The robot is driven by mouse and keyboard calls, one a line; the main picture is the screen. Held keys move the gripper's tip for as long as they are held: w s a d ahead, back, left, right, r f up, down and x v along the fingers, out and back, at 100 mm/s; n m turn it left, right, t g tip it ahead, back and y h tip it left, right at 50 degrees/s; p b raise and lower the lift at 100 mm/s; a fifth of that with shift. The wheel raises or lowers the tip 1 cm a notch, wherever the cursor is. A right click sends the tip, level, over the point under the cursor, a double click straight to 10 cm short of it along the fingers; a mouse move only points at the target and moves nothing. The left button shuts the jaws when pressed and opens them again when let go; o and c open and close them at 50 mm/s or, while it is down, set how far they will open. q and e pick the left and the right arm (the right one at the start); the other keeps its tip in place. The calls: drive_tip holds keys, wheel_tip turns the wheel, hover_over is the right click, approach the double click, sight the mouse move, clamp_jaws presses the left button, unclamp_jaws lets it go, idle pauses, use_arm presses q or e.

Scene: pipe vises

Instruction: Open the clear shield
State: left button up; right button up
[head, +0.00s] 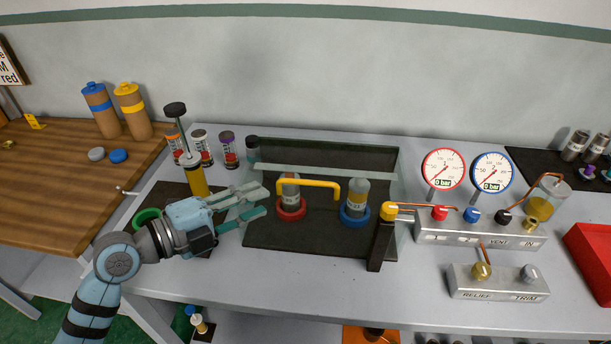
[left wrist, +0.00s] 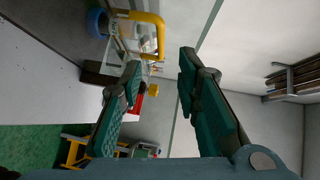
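The clear shield (head: 328,170) stands over the dark mat in the middle of the bench; its pale greenish edge shows, but its clear faces are hard to make out. A yellow bar handle (head: 310,183) is in front of two cylinders, one in a red ring (head: 291,209) and one in a blue ring (head: 354,216). My left gripper (head: 262,201) is open and empty, just left of the handle and apart from it. In the left wrist view the yellow handle (left wrist: 160,36) shows beyond the spread fingers. My right gripper is not in view.
A yellow hand pump (head: 197,180) stands close behind my left gripper, with several small canisters (head: 228,151) beyond. A dark post with a yellow top (head: 381,240) stands right of the shield. A valve block (head: 480,232) with two gauges is farther right. The bench front is clear.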

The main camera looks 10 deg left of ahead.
sight(303, 184)
use_arm(q)
drive_tip(key=p+x, duration=0.1)
drive_tip(key=x, duration=1.1)
drive_tip(key=shift+d+p, duration=0.1)
drive_tip(key=shift+p, duration=0.2)
drive_tip(key=shift+d, duration=0.25)
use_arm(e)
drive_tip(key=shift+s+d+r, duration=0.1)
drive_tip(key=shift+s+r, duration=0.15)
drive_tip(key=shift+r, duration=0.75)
use_arm(q)
drive_tip(key=shift+w, duration=0.1)
drive_tip(key=shift+c, duration=0.4)
drive_tip(key=shift+f, duration=0.1)
clamp_jaws()
